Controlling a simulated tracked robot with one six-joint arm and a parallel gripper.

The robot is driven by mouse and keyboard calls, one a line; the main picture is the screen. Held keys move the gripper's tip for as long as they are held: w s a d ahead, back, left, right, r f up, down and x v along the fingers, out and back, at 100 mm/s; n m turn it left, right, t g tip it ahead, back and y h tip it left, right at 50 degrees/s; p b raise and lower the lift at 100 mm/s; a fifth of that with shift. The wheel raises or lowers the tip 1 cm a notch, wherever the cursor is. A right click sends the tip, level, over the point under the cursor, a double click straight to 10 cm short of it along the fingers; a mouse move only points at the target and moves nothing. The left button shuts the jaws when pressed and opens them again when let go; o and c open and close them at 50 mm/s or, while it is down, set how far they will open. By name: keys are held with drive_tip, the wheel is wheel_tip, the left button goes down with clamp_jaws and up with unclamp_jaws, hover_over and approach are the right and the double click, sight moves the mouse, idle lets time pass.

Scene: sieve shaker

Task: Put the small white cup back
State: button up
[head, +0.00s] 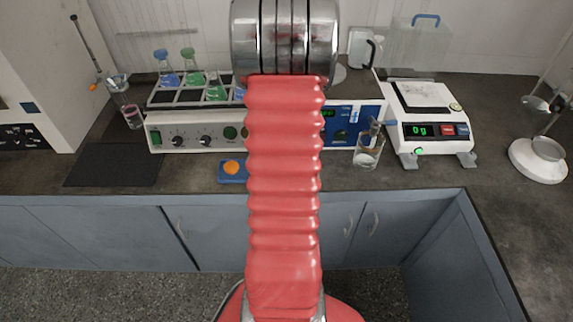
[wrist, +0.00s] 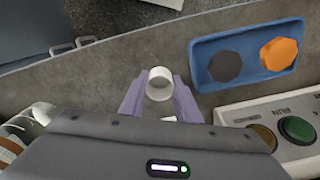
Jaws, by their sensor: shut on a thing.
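The small white cup (wrist: 159,84) is held between the two purple fingers of my gripper (wrist: 158,93) in the wrist view. Its open round mouth shows, and the inside looks empty. My gripper is shut on it over the grey worktop, to the left of a blue tray (wrist: 251,64). The tray bears a dark grey octagonal shape (wrist: 225,65) and an orange octagonal piece (wrist: 279,54). In the head view my red arm hides the gripper and cup; the tray (head: 224,180) shows partly, left of the arm.
A white control box with a green button (wrist: 297,130) stands close to the tray. Glassware lies near my gripper's left side in the wrist view. In the head view, a flask rack (head: 205,105) stands behind, a glass beaker (head: 368,152) and scale (head: 432,135) to the right.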

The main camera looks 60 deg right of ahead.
drive_tip(key=shift+f, duration=0.15)
drive_tip(key=o, duration=1.1)
wheel_tip(320, 180, up, 12)
idle(0.3)
idle(0.6)
drive_tip(key=shift+w, duration=0.1)
